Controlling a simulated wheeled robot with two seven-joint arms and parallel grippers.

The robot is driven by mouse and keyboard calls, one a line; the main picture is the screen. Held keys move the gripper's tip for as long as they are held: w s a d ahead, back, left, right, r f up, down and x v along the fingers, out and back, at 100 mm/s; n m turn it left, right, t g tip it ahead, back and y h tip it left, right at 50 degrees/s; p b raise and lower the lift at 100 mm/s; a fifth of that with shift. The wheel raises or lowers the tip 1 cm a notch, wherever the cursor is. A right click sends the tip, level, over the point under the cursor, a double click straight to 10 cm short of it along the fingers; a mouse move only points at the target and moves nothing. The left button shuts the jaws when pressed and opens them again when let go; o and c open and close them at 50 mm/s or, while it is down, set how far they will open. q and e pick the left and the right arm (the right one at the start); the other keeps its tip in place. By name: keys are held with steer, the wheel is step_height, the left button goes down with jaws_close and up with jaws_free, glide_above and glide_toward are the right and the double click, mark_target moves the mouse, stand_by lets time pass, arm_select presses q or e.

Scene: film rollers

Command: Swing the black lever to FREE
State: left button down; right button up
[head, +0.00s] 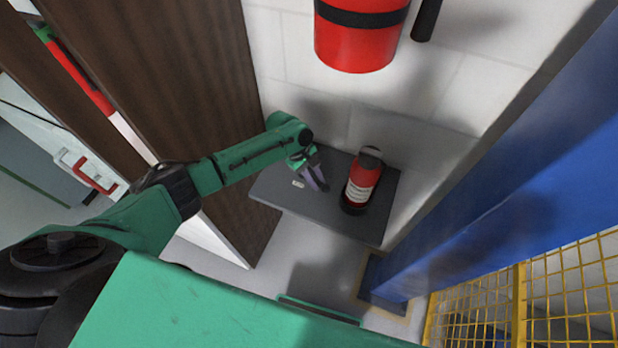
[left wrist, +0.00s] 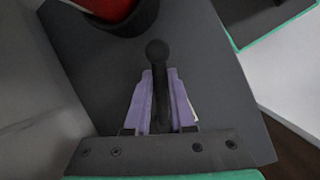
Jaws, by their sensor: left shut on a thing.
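The black lever (left wrist: 157,50) shows in the left wrist view as a dark rod with a round ball end. My left gripper (left wrist: 160,80) has its two purple fingers on either side of the rod and is shut on it, with the ball sticking out past the fingertips. In the head view the left gripper (head: 318,180) is over the dark grey shelf (head: 300,206), left of a small red extinguisher (head: 362,184). The lever cannot be made out there. A small white label (head: 298,184) lies left of the fingers; its text is too small to read. My right gripper is not in view.
A large red cylinder (head: 355,45) hangs on the white wall above the shelf. Brown wooden panels (head: 200,90) stand at the left. A blue panel (head: 510,190) and yellow mesh (head: 560,280) bound the right. Grey floor is below the shelf.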

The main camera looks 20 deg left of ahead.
arm_select(q)
steer(key=c, duration=0.8)
jaws_free()
steer(key=shift+o, duration=0.2)
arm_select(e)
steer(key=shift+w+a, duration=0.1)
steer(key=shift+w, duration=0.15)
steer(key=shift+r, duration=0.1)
arm_select(q)
steer(key=p+v, duration=0.9)
steer(key=v, duration=0.5)
steer(key=shift+r, duration=0.25)
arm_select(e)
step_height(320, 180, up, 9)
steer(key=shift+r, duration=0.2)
